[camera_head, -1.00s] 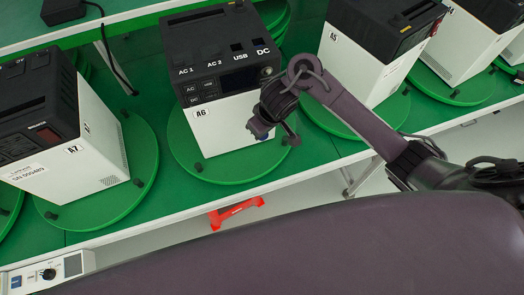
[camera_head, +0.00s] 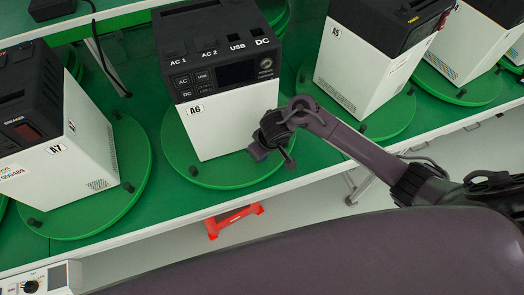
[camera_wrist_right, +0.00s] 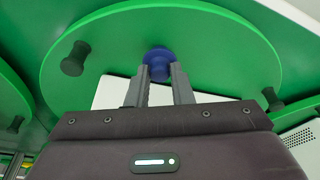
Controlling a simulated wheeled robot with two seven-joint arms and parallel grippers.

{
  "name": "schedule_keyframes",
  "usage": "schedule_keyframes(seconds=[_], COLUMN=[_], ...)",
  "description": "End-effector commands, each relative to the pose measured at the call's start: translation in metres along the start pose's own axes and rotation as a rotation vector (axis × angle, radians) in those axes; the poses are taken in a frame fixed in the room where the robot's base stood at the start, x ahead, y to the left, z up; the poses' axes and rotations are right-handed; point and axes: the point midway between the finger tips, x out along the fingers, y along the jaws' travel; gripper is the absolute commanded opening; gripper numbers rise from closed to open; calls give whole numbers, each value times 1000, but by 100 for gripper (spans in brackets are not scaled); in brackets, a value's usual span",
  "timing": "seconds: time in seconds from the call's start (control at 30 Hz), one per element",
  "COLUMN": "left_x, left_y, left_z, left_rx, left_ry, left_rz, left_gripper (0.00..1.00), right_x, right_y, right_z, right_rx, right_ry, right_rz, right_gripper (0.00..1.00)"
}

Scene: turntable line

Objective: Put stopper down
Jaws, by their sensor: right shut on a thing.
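My right gripper (camera_head: 272,154) is over the front right part of the green turntable (camera_head: 215,180) that bears the station A6 (camera_head: 228,126). In the right wrist view its two fingers (camera_wrist_right: 160,88) are shut on a round dark blue stopper (camera_wrist_right: 158,62). The stopper shows against the green disc (camera_wrist_right: 215,45); I cannot tell whether it touches it. In the head view the stopper is mostly hidden by the gripper. A black peg (camera_head: 193,170) stands on the front left of that turntable. My left gripper is not in view.
Station A7 (camera_head: 75,165) stands on a turntable at left, station A5 (camera_head: 355,75) at right, with more behind it. A red bracket (camera_head: 234,220) lies below the bench's front edge. A control box (camera_head: 45,278) sits at lower left.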

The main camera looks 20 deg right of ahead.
Motion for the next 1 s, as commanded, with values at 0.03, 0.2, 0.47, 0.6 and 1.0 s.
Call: schedule_keyframes(seconds=[0.03, 0.2, 0.47, 0.6, 1.0], left_x=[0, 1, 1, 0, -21], left_y=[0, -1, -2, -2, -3], left_z=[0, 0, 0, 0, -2], left_rx=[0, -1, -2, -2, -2], left_ry=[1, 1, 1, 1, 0], left_rz=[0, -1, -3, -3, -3], left_gripper=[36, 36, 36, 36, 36], right_x=[0, 3, 2, 2, -58], right_y=[0, 0, 0, 0, 0], right_z=[0, 1, 0, 0, -2], right_rx=[0, -1, 0, 0, -2], right_ry=[0, 0, 0, 0, 4], right_rz=[0, -1, -1, -1, -1], right_gripper=[0, 22, 42, 42, 42])
